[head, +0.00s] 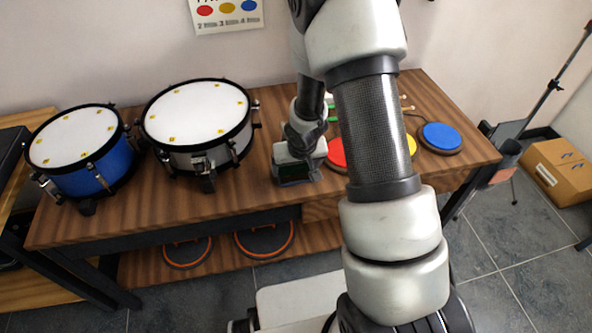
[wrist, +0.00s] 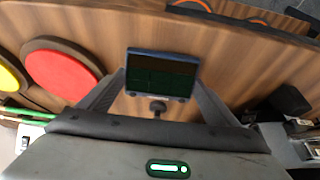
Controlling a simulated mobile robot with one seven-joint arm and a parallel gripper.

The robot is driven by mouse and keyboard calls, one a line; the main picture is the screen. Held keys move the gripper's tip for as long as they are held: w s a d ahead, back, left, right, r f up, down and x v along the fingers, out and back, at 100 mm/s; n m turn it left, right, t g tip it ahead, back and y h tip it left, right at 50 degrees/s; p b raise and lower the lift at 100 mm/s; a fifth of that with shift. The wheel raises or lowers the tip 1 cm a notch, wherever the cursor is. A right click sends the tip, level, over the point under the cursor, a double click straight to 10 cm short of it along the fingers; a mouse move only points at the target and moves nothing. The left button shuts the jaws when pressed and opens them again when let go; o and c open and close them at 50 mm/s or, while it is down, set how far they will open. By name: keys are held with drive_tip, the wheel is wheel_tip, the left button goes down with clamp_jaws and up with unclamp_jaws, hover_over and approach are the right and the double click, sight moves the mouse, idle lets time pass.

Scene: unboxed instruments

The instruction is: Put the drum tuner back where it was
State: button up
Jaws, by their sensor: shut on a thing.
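The drum tuner (wrist: 162,72), a small dark box with a greenish screen and a round knob below it, shows between my gripper's fingers in the wrist view. My gripper (wrist: 160,88) is shut on its two sides. In the head view my gripper (head: 297,166) is over the middle of the wooden table (head: 240,205), right of the grey drum. There the tuner is mostly hidden by the gripper. I cannot tell whether the tuner touches the table top.
A grey drum (head: 198,122) and a blue drum (head: 80,150) stand to the left. Red (head: 337,152) and blue (head: 440,137) practice pads lie to the right, partly behind my arm. Green sticks (wrist: 22,113) lie beyond the red pad. Orange-rimmed pads (head: 265,239) sit on the lower shelf.

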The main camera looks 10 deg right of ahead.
drive_tip(key=shift+f, duration=0.3)
drive_tip(key=shift+f, duration=0.1)
drive_tip(key=shift+f, duration=0.15)
drive_tip(key=o, duration=1)
drive_tip(key=shift+o, duration=0.2)
drive_tip(key=shift+r, duration=0.2)
